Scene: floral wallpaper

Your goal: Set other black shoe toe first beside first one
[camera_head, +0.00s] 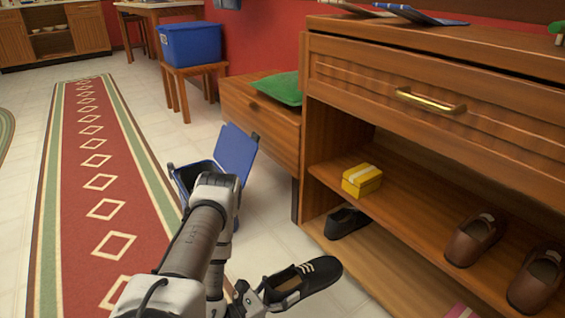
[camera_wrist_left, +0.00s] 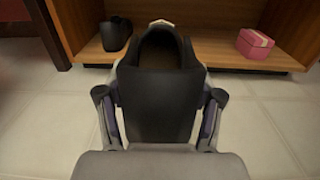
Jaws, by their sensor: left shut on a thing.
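One black shoe (camera_head: 303,279) with pale laces is held in my left gripper (camera_head: 262,292) in front of the cabinet, above the tiled floor. In the left wrist view the shoe (camera_wrist_left: 158,105) fills the space between the two fingers of my left gripper (camera_wrist_left: 158,98), heel toward the camera and toe toward the cabinet. The first black shoe (camera_head: 347,221) stands on the cabinet's bottom shelf (camera_head: 375,252), at its left end. It also shows in the left wrist view (camera_wrist_left: 115,35), to the left of the held shoe. My right gripper is not in view.
Brown shoes (camera_head: 475,240) and a yellow box (camera_head: 361,180) sit on the middle shelf (camera_head: 410,218). A pink box (camera_wrist_left: 254,44) lies on the bottom shelf at right. Bottom shelf space between the first shoe and the pink box looks clear. A blue folding thing (camera_head: 236,152) stands left of the cabinet.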

